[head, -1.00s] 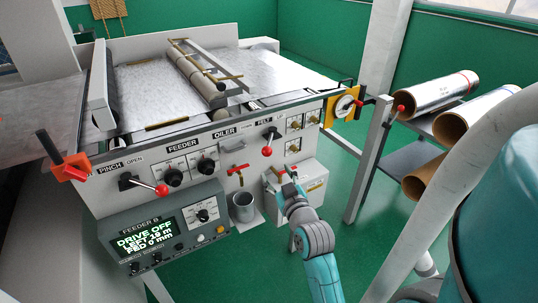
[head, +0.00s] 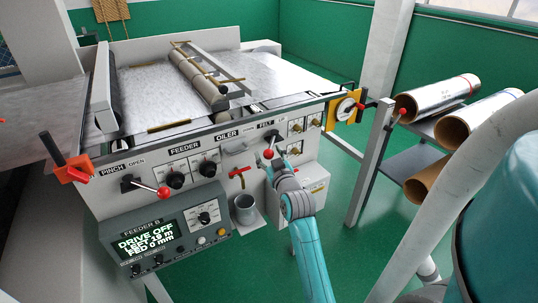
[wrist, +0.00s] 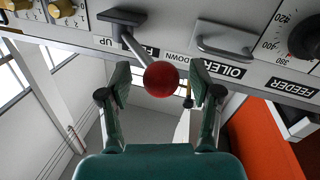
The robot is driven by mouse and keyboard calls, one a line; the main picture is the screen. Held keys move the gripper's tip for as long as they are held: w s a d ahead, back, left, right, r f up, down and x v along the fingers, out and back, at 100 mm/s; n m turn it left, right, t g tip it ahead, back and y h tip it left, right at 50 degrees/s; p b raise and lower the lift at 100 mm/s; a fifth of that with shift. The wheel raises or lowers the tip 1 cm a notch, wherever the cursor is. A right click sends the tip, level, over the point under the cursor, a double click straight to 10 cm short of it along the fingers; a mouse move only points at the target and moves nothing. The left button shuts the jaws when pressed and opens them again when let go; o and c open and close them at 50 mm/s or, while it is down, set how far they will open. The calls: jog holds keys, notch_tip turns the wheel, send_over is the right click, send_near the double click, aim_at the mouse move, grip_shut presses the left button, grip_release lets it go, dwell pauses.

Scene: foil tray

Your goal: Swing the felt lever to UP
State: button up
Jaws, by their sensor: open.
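The felt lever has a dark pivot block and a red ball knob (head: 268,154), under the FELT label on the machine's front panel. In the wrist view its knob (wrist: 161,79) hangs out from the pivot, between the UP and DOWN labels and nearer the DOWN one. My gripper (wrist: 160,70) is open, with one finger on each side of the knob. I cannot tell whether either finger touches it. In the head view my gripper (head: 272,166) is at the knob from below, and its fingers are partly hidden.
The oiler handle (wrist: 226,40) and FEEDER dial (wrist: 305,40) are beside the lever. A red-handled tap (head: 240,171) and metal cup (head: 244,209) are left of my arm. Rolls (head: 437,97) lie on the right rack.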

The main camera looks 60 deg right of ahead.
jog(key=shift+w+d, duration=0.1)
grip_shut()
